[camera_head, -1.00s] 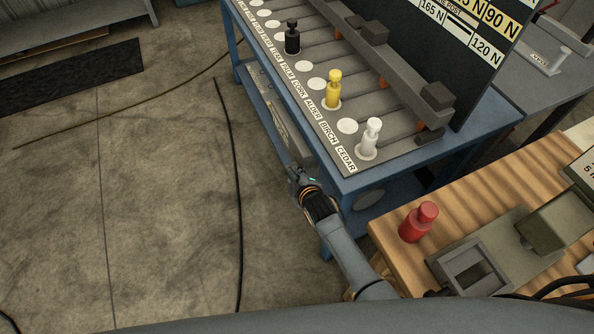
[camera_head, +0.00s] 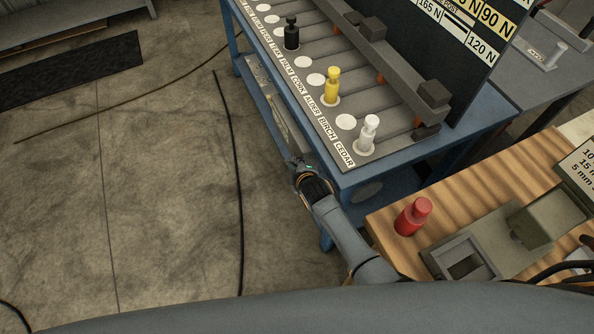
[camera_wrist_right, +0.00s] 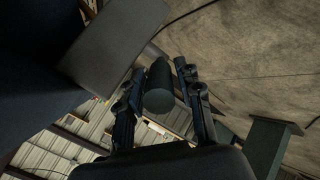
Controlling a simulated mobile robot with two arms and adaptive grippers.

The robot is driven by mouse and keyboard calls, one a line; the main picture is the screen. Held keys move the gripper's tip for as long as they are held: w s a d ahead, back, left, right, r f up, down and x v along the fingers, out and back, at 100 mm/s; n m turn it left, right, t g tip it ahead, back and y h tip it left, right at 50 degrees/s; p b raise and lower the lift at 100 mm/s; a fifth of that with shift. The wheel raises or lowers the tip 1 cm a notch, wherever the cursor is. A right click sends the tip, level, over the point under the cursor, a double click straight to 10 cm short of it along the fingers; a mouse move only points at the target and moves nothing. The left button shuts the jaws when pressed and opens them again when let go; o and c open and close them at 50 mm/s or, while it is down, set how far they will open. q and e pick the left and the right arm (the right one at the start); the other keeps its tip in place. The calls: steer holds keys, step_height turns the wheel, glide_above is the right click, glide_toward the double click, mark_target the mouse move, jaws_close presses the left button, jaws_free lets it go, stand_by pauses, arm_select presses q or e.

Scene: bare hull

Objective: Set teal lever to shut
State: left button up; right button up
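No plainly teal lever shows in the head view. My right gripper (camera_head: 302,170) is low beside the near side of the blue bench (camera_head: 390,178). In the right wrist view, the two dark fingers of this gripper (camera_wrist_right: 160,75) stand apart. A dark, greenish cylinder (camera_wrist_right: 159,88) lies between them in the picture, end towards the camera. Narrow gaps seem to show on both sides; whether a finger touches it is unclear. I cannot tell in this dim light whether it is the teal lever. My left gripper is out of view.
The bench top carries white (camera_head: 368,135), yellow (camera_head: 332,86) and black (camera_head: 291,32) bottle-shaped pieces. A dark cable (camera_head: 235,190) lies on the floor. The floor at left is mostly clear.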

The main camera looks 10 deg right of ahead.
steer(key=v, duration=1.2)
